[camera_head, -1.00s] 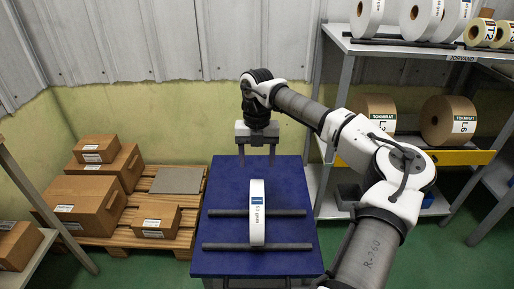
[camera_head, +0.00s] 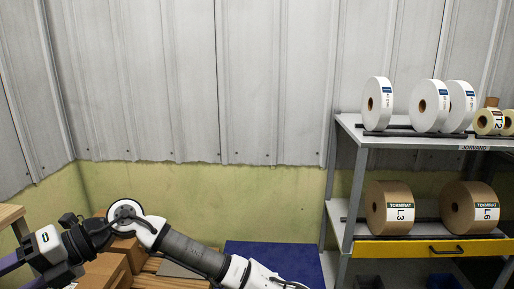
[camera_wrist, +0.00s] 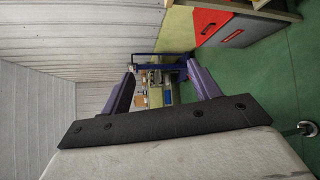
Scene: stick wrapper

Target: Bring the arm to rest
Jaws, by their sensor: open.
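My arm lies low across the bottom left of the head view, bent to the left. My gripper (camera_wrist: 162,84) is open and empty, with its two purple fingers apart in the wrist view. In the head view the hand is at the left edge, and its fingers point left, partly cut off by the frame. It is clear of the blue table (camera_head: 272,256), of which only the back part shows. The table's front is out of view.
Cardboard boxes (camera_head: 118,252) and a pallet lie behind my arm. A grey shelf (camera_head: 352,129) with white and brown rolls stands at the right. The wrist view shows a red and grey box (camera_wrist: 222,29) and open green floor (camera_wrist: 275,75).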

